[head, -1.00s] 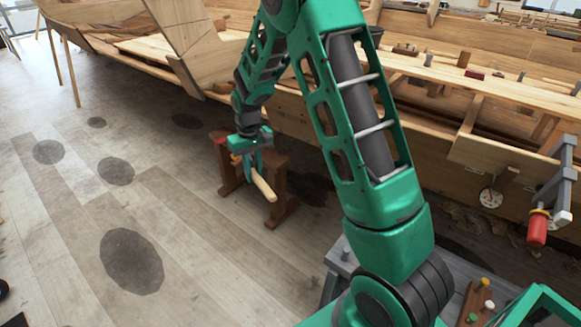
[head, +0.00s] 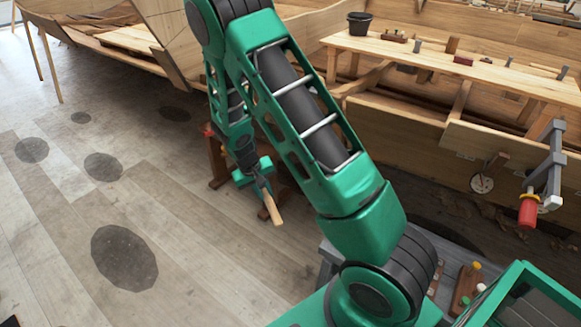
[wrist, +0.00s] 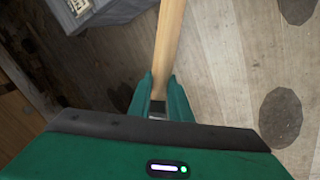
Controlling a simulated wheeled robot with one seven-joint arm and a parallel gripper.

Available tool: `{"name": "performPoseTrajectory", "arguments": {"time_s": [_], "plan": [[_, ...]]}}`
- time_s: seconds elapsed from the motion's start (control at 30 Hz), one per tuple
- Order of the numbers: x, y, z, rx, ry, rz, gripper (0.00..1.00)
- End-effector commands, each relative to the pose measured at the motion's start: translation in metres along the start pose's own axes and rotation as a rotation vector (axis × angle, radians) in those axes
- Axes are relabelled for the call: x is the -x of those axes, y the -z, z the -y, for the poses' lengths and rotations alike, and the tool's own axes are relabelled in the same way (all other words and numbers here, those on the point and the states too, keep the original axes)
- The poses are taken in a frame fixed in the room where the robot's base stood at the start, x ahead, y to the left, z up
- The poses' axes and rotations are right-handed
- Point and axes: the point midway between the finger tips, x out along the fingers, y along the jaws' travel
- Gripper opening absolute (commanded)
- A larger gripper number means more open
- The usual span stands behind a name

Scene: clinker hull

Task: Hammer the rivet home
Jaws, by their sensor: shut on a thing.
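My gripper (head: 258,185) is shut on a hammer and holds it in the air above the wooden floor. The hammer's pale wooden handle (head: 272,207) points down and toward the camera in the head view. In the wrist view the handle (wrist: 170,45) runs upward from between the green fingers (wrist: 158,98). The hammer's head is hidden by the gripper. A brown wooden sawhorse (head: 218,160) stands behind the gripper, partly hidden by my arm. I cannot make out a rivet in either view.
A planked wooden hull lies across the back, with a long bench board (head: 470,72) carrying a black bucket (head: 360,23) and small blocks. The floor at left (head: 60,220) is clear.

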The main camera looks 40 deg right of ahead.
Motion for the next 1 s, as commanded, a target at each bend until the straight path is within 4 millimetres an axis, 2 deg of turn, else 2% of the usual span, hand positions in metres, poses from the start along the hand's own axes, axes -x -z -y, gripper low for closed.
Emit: {"name": "performPoseTrajectory", "arguments": {"time_s": [0.03, 0.2, 0.43, 0.77, 0.87, 1.0], "plan": [[-0.018, -0.011, -0.005, -0.018, -0.07, -0.009, 0.0], [-0.051, -0.03, -0.032, -0.096, -0.293, -0.052, 0.0], [-0.071, -0.043, -0.066, -0.146, -0.581, -0.103, 0.0], [-0.07, -0.045, -0.11, -0.135, -0.973, -0.204, 0.0], [-0.063, -0.042, -0.122, -0.112, -1.086, -0.253, 0.0], [-0.043, -0.033, -0.138, -0.057, -1.242, -0.358, 0.0]]}}
